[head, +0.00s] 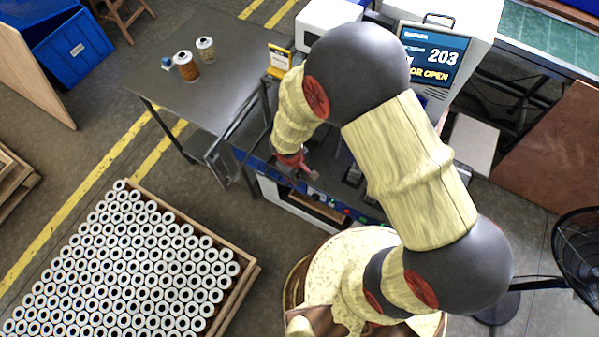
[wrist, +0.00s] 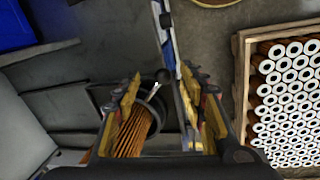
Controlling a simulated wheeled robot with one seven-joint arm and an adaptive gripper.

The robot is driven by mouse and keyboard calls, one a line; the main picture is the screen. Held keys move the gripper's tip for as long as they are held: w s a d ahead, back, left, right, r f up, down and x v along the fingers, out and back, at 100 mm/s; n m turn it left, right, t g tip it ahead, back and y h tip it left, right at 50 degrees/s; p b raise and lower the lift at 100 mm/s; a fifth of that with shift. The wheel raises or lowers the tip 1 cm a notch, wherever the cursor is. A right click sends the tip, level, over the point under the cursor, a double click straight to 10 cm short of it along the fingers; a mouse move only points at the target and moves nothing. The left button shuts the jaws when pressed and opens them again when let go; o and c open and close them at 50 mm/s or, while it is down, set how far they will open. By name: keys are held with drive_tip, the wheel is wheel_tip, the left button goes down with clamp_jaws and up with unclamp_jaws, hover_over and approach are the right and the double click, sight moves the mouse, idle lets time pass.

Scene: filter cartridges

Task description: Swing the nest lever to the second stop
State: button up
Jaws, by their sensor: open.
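In the wrist view, my gripper (wrist: 163,100) is open, one finger on each side of the picture's middle. An orange pleated cartridge (wrist: 133,132) sits in a dark round nest (wrist: 158,108), partly hidden by the left finger. A short pale lever (wrist: 154,91) with a dark knob (wrist: 163,75) stands out at the nest's rim, between the fingers. I cannot tell whether either finger touches it. Which stop the lever is at does not show. In the head view, my gripper (head: 293,163) is over the blue-edged bench; the nest and lever are hidden there.
A tester screen (head: 433,55) shows 203 and a partly covered "OR OPEN" line. A wooden crate (head: 250,275) of white-ended cartridges stands on the floor. A fan (head: 578,250) stands at the right.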

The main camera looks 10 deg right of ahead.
drive_tip(key=shift+f, duration=0.2)
drive_tip(key=shift+c, duration=0.6)
clamp_jaws()
idle(0.4)
